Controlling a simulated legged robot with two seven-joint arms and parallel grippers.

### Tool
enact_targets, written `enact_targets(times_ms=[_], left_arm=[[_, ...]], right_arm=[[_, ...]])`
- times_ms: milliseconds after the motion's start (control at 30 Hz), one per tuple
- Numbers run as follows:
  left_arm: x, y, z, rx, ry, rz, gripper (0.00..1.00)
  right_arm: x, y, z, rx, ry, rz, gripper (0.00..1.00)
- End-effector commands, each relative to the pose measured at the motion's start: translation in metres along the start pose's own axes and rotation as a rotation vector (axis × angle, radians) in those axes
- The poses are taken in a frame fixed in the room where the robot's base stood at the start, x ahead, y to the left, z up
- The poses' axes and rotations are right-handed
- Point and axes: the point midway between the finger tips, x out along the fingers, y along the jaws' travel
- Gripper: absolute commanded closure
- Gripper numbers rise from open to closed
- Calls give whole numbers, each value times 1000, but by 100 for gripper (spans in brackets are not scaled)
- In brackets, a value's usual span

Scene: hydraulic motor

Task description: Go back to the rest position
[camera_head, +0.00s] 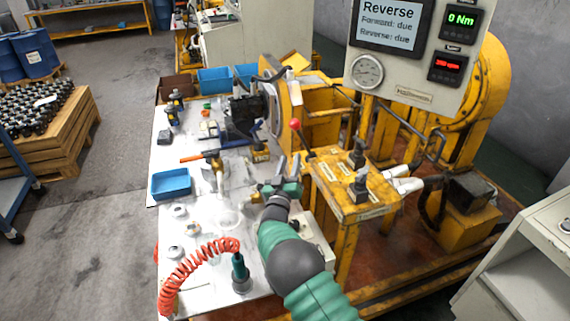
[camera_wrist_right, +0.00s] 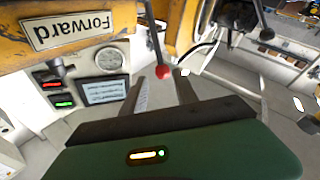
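My right arm comes in from the bottom of the head view, and its gripper (camera_head: 281,183) is over the right side of the white worktable (camera_head: 205,262). In the right wrist view the two fingers of the right gripper (camera_wrist_right: 162,88) stand apart with nothing between them. A lever with a red knob (camera_head: 295,124) stands beyond the gripper on the yellow test bench (camera_head: 350,205). In the wrist view the red knob (camera_wrist_right: 162,72) shows beyond the fingertips; contact is not visible. My left gripper is in neither view.
A control panel (camera_head: 405,50) reads "Reverse", "Forward: due", "Reverse: due" and "0 Nm". A blue tray (camera_head: 172,184), a coiled red hose (camera_head: 190,262) and small parts are on the table. The yellow bench bounds the right side. Open floor (camera_head: 95,230) lies left.

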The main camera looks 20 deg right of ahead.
Motion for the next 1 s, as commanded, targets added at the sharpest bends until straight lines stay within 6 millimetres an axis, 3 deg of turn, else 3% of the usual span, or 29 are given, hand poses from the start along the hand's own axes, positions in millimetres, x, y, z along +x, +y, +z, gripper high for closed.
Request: enact_targets(times_ms=[367,467,533,567,633,800,900,1000], left_arm=[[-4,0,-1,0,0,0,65],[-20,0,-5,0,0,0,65],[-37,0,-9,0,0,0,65],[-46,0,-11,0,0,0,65],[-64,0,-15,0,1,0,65],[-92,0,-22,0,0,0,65],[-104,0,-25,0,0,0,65],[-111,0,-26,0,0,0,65]], right_arm=[[0,2,-7,6,-16,-15,65],[3,15,-12,45,-123,-99,65],[-7,29,-16,97,-276,-217,65],[-19,35,-17,122,-358,-278,65],[-66,51,-19,172,-565,-423,65],[-215,103,-22,173,-1001,-662,65],[-290,142,-23,121,-1192,-723,65],[-344,175,-22,61,-1327,-746,65]])
